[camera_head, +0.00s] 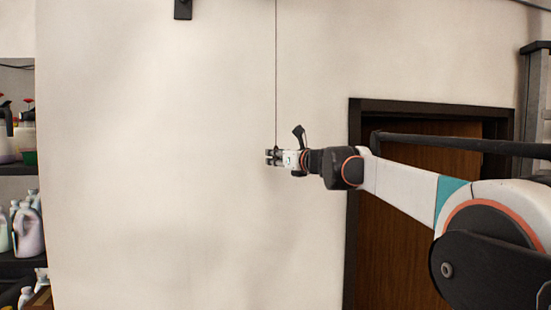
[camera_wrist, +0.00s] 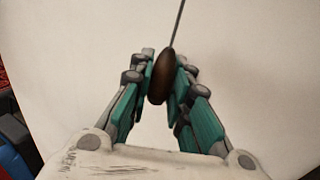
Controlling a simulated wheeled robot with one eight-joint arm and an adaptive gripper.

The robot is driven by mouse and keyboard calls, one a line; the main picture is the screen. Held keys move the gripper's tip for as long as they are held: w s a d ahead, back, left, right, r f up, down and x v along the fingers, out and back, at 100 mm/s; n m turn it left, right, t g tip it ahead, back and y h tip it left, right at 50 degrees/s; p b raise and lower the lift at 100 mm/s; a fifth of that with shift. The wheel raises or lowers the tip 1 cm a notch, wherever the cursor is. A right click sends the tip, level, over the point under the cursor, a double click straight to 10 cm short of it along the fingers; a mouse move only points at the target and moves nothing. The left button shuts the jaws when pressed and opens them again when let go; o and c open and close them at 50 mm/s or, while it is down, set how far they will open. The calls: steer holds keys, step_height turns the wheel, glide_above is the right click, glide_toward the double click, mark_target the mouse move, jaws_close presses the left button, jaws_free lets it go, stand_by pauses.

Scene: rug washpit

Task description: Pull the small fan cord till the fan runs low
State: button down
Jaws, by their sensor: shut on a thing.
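The fan cord (camera_head: 276,75) is a thin dark line that hangs straight down from the top of the head view to my gripper (camera_head: 271,157). In the wrist view, the cord (camera_wrist: 179,25) ends in a brown, drop-shaped pull knob (camera_wrist: 162,75). My gripper (camera_wrist: 164,90) is shut on this knob, with a teal-padded finger on each side of it. The fan itself is not in view, so I cannot see whether it runs.
A dark-framed brown door (camera_head: 405,220) stands behind my arm at the right. Shelves (camera_head: 18,170) with several bottles are at the left edge. A black bracket (camera_head: 183,9) is high on the pale wall (camera_head: 150,150). The wall around my gripper is bare.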

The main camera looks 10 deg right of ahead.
mark_target(277, 147)
steer(key=shift+r+p, duration=1.05)
steer(key=shift+r, duration=0.45)
steer(key=c, duration=1.4)
jaws_free()
steer(key=shift+s, duration=0.1)
steer(key=shift+c, duration=0.2)
steer(key=b+v, duration=0.1)
steer(key=v, duration=1.1)
